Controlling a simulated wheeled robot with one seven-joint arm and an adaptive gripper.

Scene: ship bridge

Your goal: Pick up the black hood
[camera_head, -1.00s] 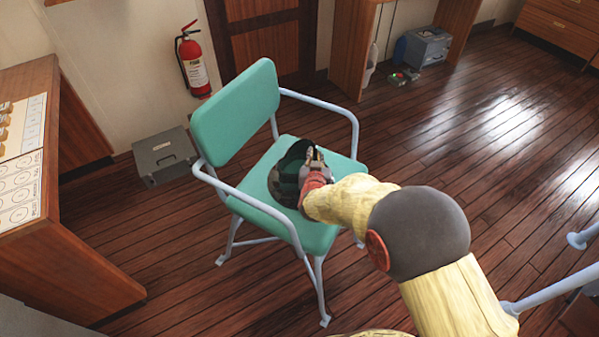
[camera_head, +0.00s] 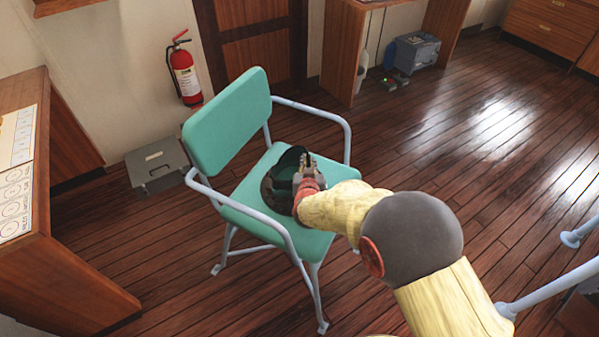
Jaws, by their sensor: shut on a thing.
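The black hood (camera_head: 271,190) is a dark rounded piece at the seat of the green chair (camera_head: 250,195), partly hidden by my gripper and arm. A greenish patch shows inside its dark outline. My gripper (camera_head: 299,172) is shut on the hood at its right side, above the seat. I cannot tell whether the hood still touches the seat.
The chair has pale blue metal armrests (camera_head: 245,216) on both sides and a green backrest (camera_head: 228,122). A wooden desk (camera_head: 60,270) stands at left. A grey box (camera_head: 157,166) and a fire extinguisher (camera_head: 186,75) are behind the chair. Open plank floor lies right.

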